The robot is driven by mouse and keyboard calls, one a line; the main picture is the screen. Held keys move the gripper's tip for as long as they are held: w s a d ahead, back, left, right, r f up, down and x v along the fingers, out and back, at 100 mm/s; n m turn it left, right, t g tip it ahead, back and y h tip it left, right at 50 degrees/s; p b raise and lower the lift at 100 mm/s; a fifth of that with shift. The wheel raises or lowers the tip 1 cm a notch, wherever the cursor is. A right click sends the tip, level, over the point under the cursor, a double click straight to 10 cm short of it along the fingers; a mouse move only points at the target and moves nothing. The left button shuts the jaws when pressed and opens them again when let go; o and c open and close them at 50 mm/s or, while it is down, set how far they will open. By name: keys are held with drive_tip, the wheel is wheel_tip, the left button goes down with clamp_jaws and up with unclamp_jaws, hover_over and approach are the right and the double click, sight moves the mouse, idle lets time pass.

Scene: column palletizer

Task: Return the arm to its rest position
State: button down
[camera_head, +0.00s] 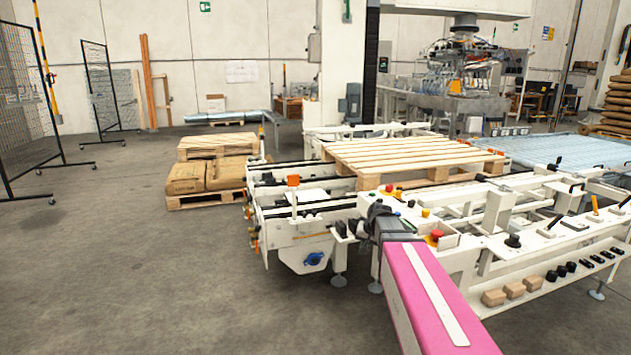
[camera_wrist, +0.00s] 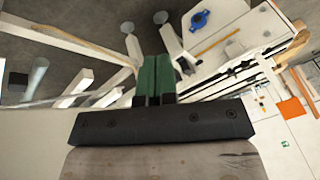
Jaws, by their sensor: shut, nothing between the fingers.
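My pink arm (camera_head: 432,295) reaches from the bottom right of the head view up to the near side of the white conveyor frame (camera_head: 310,222). My gripper's fingers cannot be made out clearly there. In the wrist view, my gripper (camera_wrist: 157,62) shows as two green fingers pressed together in front of a dark bar. It is shut and empty. Conveyor legs, feet and a blue knob (camera_wrist: 198,20) show beyond the fingers. The same knob seems to show in the head view (camera_head: 314,259).
A wooden pallet (camera_head: 410,155) lies on the conveyor. A red button (camera_head: 437,234) and small boxes (camera_head: 494,298) are close to my arm. Pallets with brown sacks (camera_head: 187,178) stand at the left back. The grey floor (camera_head: 130,270) at the left is clear.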

drive_tip(key=s+f+g, duration=0.1)
drive_tip(key=s+f, duration=0.3)
drive_tip(key=s, duration=0.3)
drive_tip(key=s+f+n+g+h, duration=0.1)
drive_tip(key=s+f+g, duration=0.1)
drive_tip(key=s+f, duration=0.2)
drive_tip(key=s+f+n+g+h, duration=0.1)
drive_tip(key=s+f, duration=0.2)
drive_tip(key=s, duration=0.7)
drive_tip(key=shift+s+d+f, duration=0.15)
drive_tip(key=shift+d+f, duration=0.15)
drive_tip(key=shift+f, duration=0.1)
